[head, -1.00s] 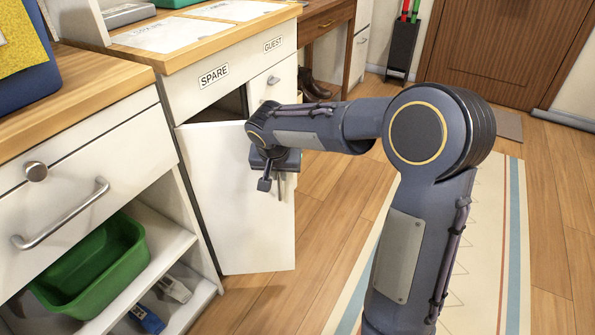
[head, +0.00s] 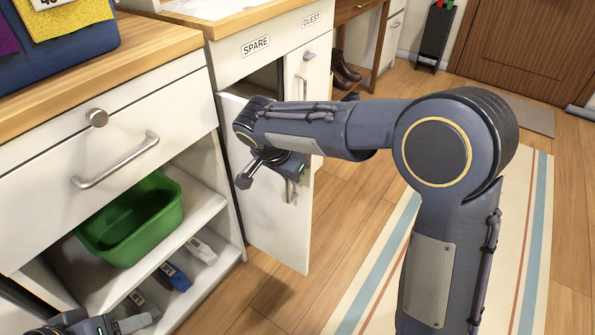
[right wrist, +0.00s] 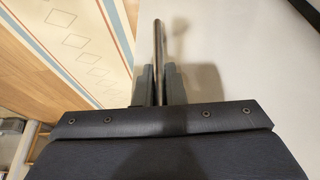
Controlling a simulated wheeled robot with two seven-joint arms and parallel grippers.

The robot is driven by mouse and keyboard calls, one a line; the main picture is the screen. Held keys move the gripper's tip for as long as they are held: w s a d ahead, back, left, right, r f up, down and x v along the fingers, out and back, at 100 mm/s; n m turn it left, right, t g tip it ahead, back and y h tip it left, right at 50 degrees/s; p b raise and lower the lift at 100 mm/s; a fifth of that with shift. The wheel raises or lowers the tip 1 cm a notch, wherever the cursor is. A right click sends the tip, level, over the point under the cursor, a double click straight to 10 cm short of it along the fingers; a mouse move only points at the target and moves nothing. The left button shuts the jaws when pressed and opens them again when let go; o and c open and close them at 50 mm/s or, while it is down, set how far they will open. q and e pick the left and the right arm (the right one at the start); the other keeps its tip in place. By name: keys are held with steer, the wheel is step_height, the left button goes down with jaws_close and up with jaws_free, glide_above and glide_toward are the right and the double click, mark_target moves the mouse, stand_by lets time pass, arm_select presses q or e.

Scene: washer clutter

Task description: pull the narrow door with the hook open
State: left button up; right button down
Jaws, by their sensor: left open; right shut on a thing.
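The narrow white door (head: 265,225) under the SPARE label stands partly open, with a dark gap above it and its hinge side at the left. A metal handle bar (head: 291,190) is near its free edge; I cannot make out a hook shape. My right gripper (head: 284,178) is at this bar. In the right wrist view its fingers (right wrist: 160,88) are shut on the bar (right wrist: 158,50), one on each side. My left gripper (head: 88,325) shows only partly at the bottom left edge, low by the shelf, open and away from the door.
The GUEST door (head: 307,75) is right of the open one. At left, a drawer (head: 110,130) has a knob and handle. A striped rug (head: 400,265) lies on open floor.

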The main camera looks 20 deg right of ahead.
steer(key=shift+s, duration=0.1)
steer(key=c, duration=1.5)
jaws_free()
steer(key=p+v, duration=0.3)
steer(key=v, duration=0.4)
steer(key=shift+r, duration=0.35)
steer(key=shift+s+a, duration=0.1)
